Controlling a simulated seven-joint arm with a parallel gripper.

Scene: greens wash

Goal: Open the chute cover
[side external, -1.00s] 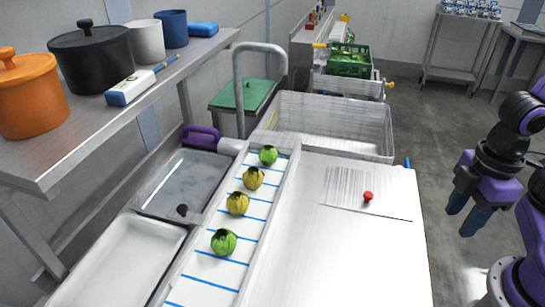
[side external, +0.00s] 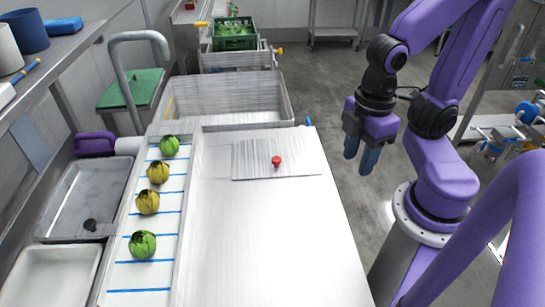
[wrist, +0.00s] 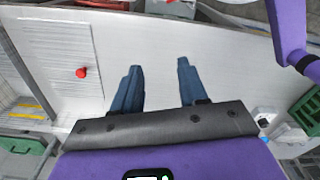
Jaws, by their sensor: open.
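The chute cover (side external: 250,168) is a flat square metal panel with a small red knob (side external: 276,161). It lies flush in the pale worktop beside the wash basin and looks shut. In the wrist view the cover (wrist: 58,48) and its red knob (wrist: 82,72) are to the left of my fingers. My gripper (side external: 360,158) has dark blue fingers pointing down, to the right of the cover near the worktop's right edge. In the wrist view my gripper (wrist: 160,88) is open, with nothing between its fingers. It does not touch the knob.
A tray strip (side external: 133,275) with blue lines holds several green and yellowish heads on the left. A metal basin (side external: 265,88) is behind the cover, with a green crate (side external: 233,42) beyond. The worktop (side external: 270,240) in front of the cover is clear.

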